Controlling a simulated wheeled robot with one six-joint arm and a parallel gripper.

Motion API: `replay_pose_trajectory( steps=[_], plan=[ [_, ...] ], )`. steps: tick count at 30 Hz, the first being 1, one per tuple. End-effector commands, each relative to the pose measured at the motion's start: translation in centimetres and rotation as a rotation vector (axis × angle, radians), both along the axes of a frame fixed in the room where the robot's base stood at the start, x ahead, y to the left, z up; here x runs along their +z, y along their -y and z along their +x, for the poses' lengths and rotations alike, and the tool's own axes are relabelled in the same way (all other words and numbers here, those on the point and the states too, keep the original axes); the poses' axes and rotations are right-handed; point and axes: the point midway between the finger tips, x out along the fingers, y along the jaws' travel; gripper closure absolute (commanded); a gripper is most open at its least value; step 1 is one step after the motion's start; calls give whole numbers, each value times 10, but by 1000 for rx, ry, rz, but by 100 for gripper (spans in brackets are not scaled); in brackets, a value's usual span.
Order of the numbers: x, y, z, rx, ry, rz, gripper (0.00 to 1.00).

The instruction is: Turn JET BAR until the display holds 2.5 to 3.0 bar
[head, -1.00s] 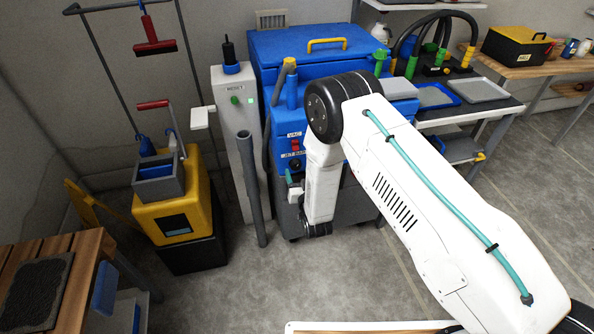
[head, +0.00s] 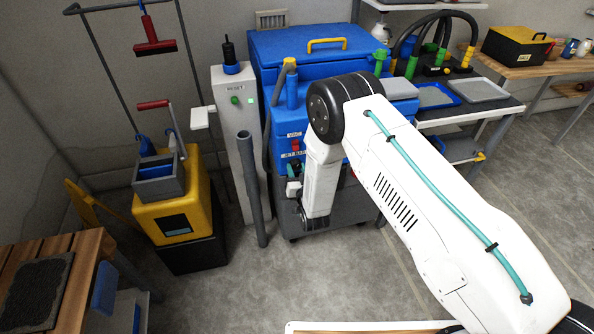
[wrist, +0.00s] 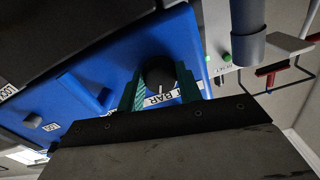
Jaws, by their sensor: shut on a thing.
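The blue machine (head: 282,132) stands at the back centre, with a VAC label and red switch (head: 295,145) above the JET BAR label (head: 293,154). My gripper (head: 293,172) is at the panel just below that label. In the wrist view, the teal fingers of my gripper (wrist: 160,88) sit on either side of the dark round JET BAR knob (wrist: 158,72) and are shut on it. The fingers and knob partly cover the label (wrist: 165,97) there. I cannot see a pressure display or reading in either view; my arm hides part of the machine's front.
A grey post marked RESET (head: 234,130) with a lit green button stands left of the machine, with a grey pipe (head: 251,190) in front. A yellow mop bucket (head: 170,212) is further left. A bench with trays (head: 475,90) is at right.

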Motion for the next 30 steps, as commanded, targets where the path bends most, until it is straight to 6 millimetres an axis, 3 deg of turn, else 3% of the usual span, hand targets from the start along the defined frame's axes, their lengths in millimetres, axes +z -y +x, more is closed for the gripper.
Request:
replay_pose_trajectory(
  steps=[8,30],
  plan=[
    [0,0,0,-1,-40,137,88],
    [1,-2,-1,-2,-232,801,88]
  ],
)
